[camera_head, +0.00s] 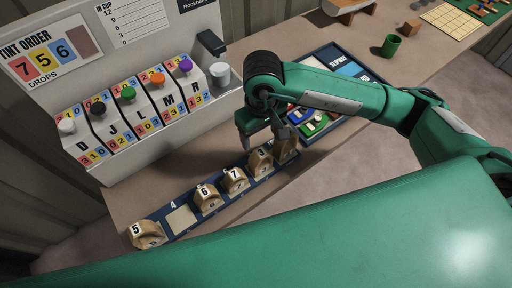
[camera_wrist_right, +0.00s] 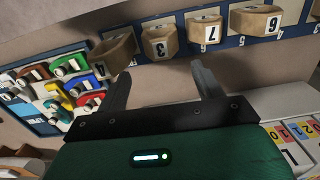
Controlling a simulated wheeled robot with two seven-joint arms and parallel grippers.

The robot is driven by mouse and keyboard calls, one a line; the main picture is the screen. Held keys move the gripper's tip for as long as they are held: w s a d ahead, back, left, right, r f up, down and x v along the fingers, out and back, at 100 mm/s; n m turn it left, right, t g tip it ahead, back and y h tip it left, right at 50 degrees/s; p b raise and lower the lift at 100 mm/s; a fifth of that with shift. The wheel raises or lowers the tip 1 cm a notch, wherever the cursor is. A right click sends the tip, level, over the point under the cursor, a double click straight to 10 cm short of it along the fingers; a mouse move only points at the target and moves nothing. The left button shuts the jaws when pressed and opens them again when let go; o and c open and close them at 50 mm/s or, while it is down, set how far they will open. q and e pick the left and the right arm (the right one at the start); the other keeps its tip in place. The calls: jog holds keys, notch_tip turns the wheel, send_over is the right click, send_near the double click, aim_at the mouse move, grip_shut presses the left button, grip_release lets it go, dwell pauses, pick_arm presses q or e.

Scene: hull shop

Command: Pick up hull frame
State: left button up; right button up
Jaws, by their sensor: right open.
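Several wooden hull frames with number tags stand on a long blue rack (camera_head: 235,199). In the head view they are frame 5 (camera_head: 147,235) at the near left end, frame 6 (camera_head: 207,198), frame 7 (camera_head: 234,181), frame 3 (camera_head: 259,162) and one partly hidden frame (camera_head: 285,151) at the far right end. A pale slot marked 4 (camera_head: 181,219) is bare. My right gripper (camera_head: 264,140) hangs above the rack's right end, open and empty. In the wrist view, frame 3 (camera_wrist_right: 160,44) lies beyond its spread fingers (camera_wrist_right: 164,88). My left gripper is not in view.
A grey dispenser (camera_head: 150,100) with coloured knobs stands behind the rack. A blue tray (camera_head: 345,72) with coloured pieces lies to the right, partly behind my right arm. A green cup (camera_head: 390,46) and a wooden block (camera_head: 411,27) stand farther back on the bench.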

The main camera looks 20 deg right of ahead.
aim_at(261, 152)
jog(key=shift+f, duration=0.4)
jog(key=f, duration=0.1)
jog(key=f+p, duration=0.1)
jog(key=f, duration=0.2)
jog(key=shift+s+f, duration=0.1)
jog(key=shift+s, duration=0.25)
notch_tip(261, 152, down, 2)
jog(key=shift+w+f+p, duration=0.15)
jog(key=shift+f+p, duration=0.05)
jog(key=shift+p, duration=0.3)
jog(key=shift+f, duration=0.3)
jog(key=shift+f+p, duration=0.3)
jog(key=shift+f, duration=0.05)
jog(key=shift+f+p, duration=0.35)
jog(key=f+p, duration=0.1)
jog(key=f, duration=0.2)
jog(key=shift+s, duration=0.2)
jog(key=shift+f, duration=0.5)
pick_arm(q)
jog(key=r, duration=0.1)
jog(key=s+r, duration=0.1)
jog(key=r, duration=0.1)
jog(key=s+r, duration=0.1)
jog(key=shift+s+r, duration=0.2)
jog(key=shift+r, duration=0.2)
pick_arm(e)
jog(key=c, duration=0.8)
